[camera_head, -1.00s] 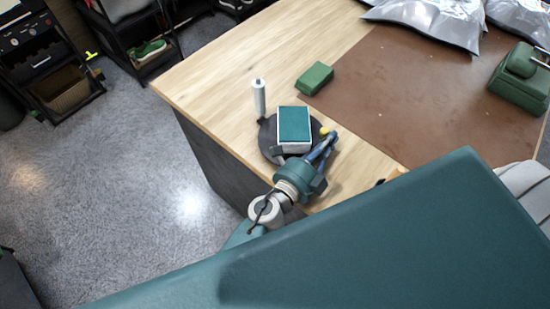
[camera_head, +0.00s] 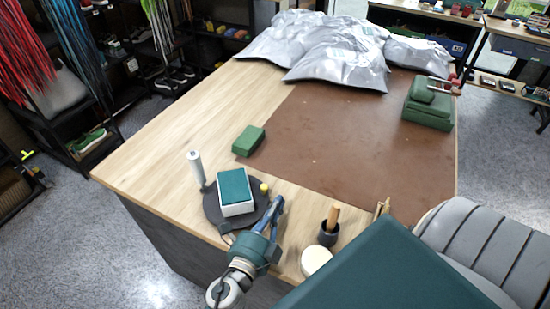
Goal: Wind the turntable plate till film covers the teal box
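A box with a teal top and white sides (camera_head: 235,190) sits on the round black turntable plate (camera_head: 212,209) near the table's front left. The box's visible sides look white, and its teal top shows bare. A pale upright roll (camera_head: 196,168), probably the film, stands at the plate's left edge. A small yellow knob (camera_head: 264,188) is at the plate's right side. My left gripper (camera_head: 276,207) has its blue fingers just right of the plate, near the knob, with no clear contact. Whether the fingers are apart is too small to tell. My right gripper is not in view.
A green block (camera_head: 248,141) lies behind the plate, by the brown mat (camera_head: 320,140). A dark cup with a wooden handle (camera_head: 329,228) and a round white thing (camera_head: 316,260) stand right of my gripper. Silver bags (camera_head: 335,60) and a green case (camera_head: 428,105) are farther back.

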